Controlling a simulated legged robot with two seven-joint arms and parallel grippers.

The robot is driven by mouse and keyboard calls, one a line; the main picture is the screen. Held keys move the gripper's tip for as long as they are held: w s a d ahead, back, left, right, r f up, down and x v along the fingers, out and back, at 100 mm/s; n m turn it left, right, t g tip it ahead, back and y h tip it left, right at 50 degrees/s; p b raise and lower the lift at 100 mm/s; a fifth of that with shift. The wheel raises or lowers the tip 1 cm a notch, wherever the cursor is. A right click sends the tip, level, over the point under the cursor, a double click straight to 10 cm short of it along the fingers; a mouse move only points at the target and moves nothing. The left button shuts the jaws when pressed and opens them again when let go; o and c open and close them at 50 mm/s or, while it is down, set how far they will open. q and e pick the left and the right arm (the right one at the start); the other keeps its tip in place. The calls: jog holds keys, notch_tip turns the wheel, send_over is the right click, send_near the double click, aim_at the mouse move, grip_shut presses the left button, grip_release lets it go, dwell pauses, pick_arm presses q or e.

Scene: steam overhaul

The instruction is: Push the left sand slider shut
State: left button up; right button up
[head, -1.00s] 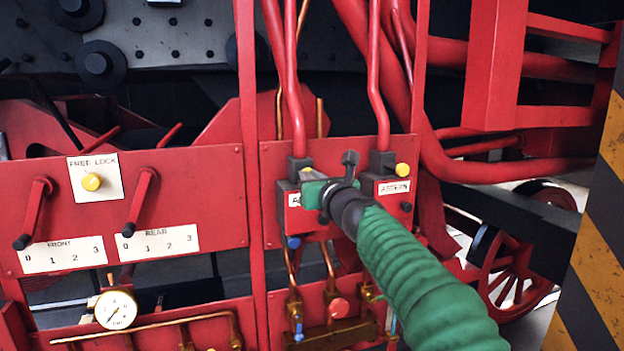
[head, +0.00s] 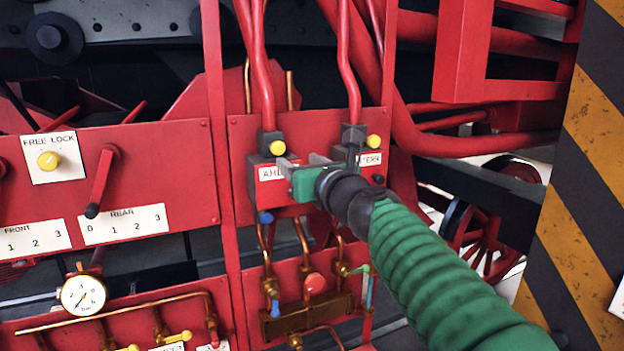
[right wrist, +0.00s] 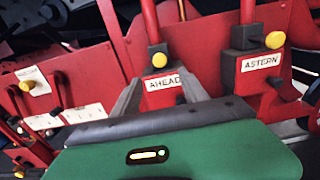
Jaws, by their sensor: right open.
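The left sand slider unit is the box labelled AHEAD (head: 270,173), with a yellow knob (head: 278,148) on its top. Contact cannot be told. My left gripper is out of view.
Red pipes (head: 265,75) rise from both boxes. Copper pipes and small valves (head: 300,318) lie below. A lever panel with a FREE LOCK knob (head: 48,161) and a gauge (head: 83,294) are at left. A striped post (head: 590,150) stands at right.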

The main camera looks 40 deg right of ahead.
jog(key=b+v, duration=0.5)
jog(key=b, duration=0.1)
jog(key=shift+s+f, duration=0.1)
jog(key=shift+s, duration=0.35)
jog(key=shift+s, duration=0.15)
